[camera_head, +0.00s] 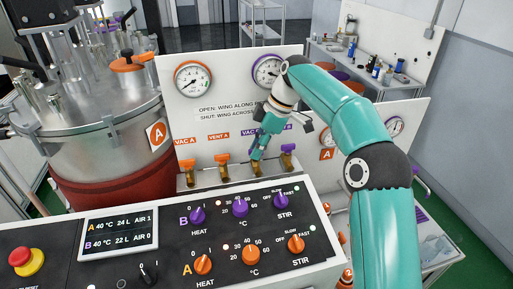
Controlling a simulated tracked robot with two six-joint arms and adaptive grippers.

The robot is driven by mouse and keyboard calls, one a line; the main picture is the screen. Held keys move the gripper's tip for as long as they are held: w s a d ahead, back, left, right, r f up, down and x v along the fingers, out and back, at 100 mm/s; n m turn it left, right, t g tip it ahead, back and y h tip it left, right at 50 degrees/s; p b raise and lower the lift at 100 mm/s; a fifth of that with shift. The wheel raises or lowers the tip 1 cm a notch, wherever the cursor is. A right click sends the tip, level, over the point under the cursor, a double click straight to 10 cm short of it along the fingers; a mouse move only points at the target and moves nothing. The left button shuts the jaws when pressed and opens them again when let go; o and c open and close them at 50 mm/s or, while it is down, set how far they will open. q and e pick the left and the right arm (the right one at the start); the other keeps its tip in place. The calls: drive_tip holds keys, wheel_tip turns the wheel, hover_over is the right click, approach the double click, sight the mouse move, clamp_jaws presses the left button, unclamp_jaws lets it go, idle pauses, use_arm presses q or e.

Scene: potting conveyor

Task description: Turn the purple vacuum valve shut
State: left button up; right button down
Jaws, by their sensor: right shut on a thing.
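A white panel (215,100) carries a row of brass valves under labels. The vacuum valve under the "VAC B" label (256,171) shows its brass body; its purple wing is mostly hidden behind my gripper. My right gripper (257,153) reaches down from the upper right and is shut on this valve's wing. I cannot tell whether the wing lies along or across the pipe. My left gripper is not in view.
A purple-winged valve (288,154) stands close on the right. Orange-winged valves stand on the left, under "VAC A" (188,166) and "VENT A" (222,160). A control console (170,240) with knobs lies in front. A steel vessel (90,150) stands at left.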

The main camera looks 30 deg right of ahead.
drive_tip(key=shift+d+r+n, duration=0.1)
drive_tip(key=shift+r+n, duration=0.05)
drive_tip(key=shift+n, duration=0.35)
drive_tip(key=c, duration=1)
unclamp_jaws()
drive_tip(key=shift+w, duration=0.1)
drive_tip(key=shift+c, duration=0.2)
drive_tip(key=shift+d+r, duration=0.25)
drive_tip(key=shift+r, duration=0.25)
drive_tip(key=s+d+r, duration=0.1)
drive_tip(key=s+d, duration=0.4)
drive_tip(key=d, duration=0.6)
drive_tip(key=shift+d+r, duration=0.25)
drive_tip(key=shift+d, duration=0.05)
